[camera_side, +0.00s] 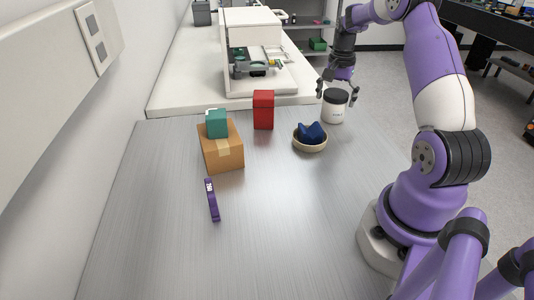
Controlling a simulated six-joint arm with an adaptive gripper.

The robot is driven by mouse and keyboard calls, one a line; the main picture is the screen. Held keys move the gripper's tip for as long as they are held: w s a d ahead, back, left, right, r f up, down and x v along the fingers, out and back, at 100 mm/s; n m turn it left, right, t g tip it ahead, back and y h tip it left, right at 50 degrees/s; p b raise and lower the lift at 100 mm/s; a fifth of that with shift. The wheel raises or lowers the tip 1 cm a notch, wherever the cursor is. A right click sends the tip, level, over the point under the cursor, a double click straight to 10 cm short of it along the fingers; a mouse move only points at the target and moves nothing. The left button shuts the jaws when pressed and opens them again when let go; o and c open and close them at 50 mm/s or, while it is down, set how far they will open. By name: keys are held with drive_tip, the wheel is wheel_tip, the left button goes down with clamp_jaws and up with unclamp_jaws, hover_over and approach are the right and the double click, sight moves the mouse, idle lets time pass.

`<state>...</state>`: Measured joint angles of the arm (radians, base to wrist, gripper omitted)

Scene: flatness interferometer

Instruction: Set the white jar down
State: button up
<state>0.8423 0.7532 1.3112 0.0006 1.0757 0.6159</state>
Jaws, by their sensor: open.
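The white jar (334,108) with a dark lid stands upright on the metal table, near its far right edge. My gripper (337,96) is at the jar from above, with its dark fingers spread to either side of the jar's top. The jaws are open. I cannot tell whether a finger touches the jar.
A bowl (310,146) holding a dark blue cloth-like item stands just in front of the jar. The front middle is clear.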

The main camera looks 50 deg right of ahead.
wheel_tip(320, 180, up, 10)
drive_tip(key=shift+w+a+f, duration=0.1)
drive_tip(key=s+a+r+n+t+h, duration=0.1)
drive_tip(key=a+r+n+t, duration=0.15)
drive_tip(key=a+n, duration=0.6)
drive_tip(key=a+r+n+t, duration=0.1)
drive_tip(key=a+r+n, duration=0.25)
drive_tip(key=a, duration=1.05)
drive_tip(key=s+a+f+n+t+y, duration=0.1)
drive_tip(key=s+a+f+n+t, duration=0.1)
drive_tip(key=s+a+n, duration=0.2)
drive_tip(key=s+a, duration=0.2)
drive_tip(key=a, duration=0.1)
drive_tip(key=shift+a+f+n, duration=0.2)
drive_tip(key=shift+a+n, duration=0.15)
drive_tip(key=shift+n, duration=0.05)
